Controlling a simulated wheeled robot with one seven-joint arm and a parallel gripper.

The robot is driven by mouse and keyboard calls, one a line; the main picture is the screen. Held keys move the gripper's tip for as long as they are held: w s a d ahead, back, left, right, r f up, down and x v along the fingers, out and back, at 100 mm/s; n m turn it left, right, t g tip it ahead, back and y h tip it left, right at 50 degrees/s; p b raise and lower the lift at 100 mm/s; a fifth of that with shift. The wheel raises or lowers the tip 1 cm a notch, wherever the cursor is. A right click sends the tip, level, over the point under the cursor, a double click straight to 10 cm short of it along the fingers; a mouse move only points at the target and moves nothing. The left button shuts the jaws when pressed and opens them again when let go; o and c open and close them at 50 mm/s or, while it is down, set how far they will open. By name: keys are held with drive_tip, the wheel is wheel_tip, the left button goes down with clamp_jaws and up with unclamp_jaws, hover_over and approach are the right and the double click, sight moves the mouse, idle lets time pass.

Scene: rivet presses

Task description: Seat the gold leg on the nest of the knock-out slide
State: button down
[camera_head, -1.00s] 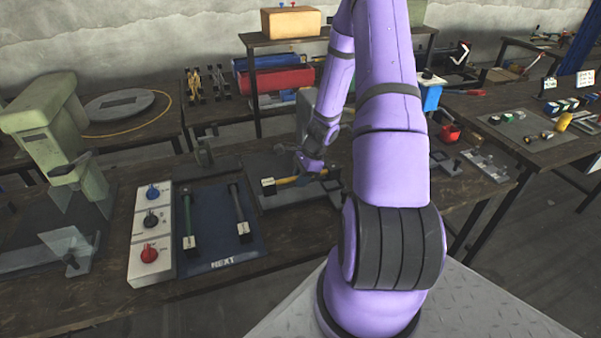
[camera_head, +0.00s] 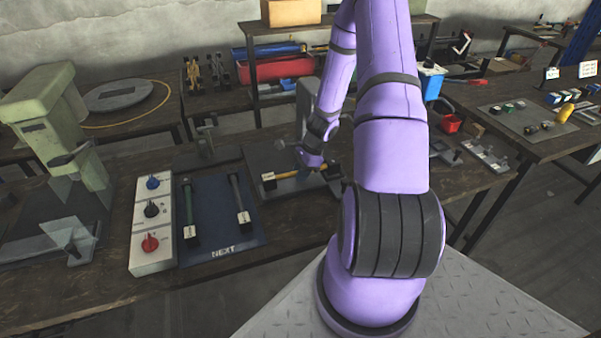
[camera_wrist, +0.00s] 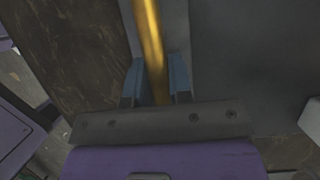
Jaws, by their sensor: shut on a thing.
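My gripper (camera_head: 310,162) is shut on the gold leg (camera_head: 283,176). In the wrist view the gold leg (camera_wrist: 151,40) runs between the two blue fingers (camera_wrist: 156,85) and on past them to the top edge. In the head view the leg lies nearly level, low over a dark grey plate (camera_head: 268,203). Its left end carries a dark block with a white label. A dark block (camera_head: 332,173) stands at the plate's right side, near the leg's other end. I cannot tell which part is the nest, or whether the leg touches it.
A blue mat (camera_head: 220,245) marked NEXT holds a green leg (camera_head: 189,210) and a grey leg (camera_head: 238,197). Left of it is a white control box (camera_head: 152,225) with knobs. A green press (camera_head: 60,130) stands at far left. A grey upright (camera_head: 308,100) rises behind the plate.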

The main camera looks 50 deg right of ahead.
drive_tip(key=shift+f, duration=0.55)
drive_tip(key=c, duration=0.9)
unclamp_jaws()
drive_tip(key=shift+c, duration=0.2)
drive_tip(key=v, duration=1)
drive_tip(key=shift+d+r, duration=0.1)
drive_tip(key=shift+r, duration=0.3)
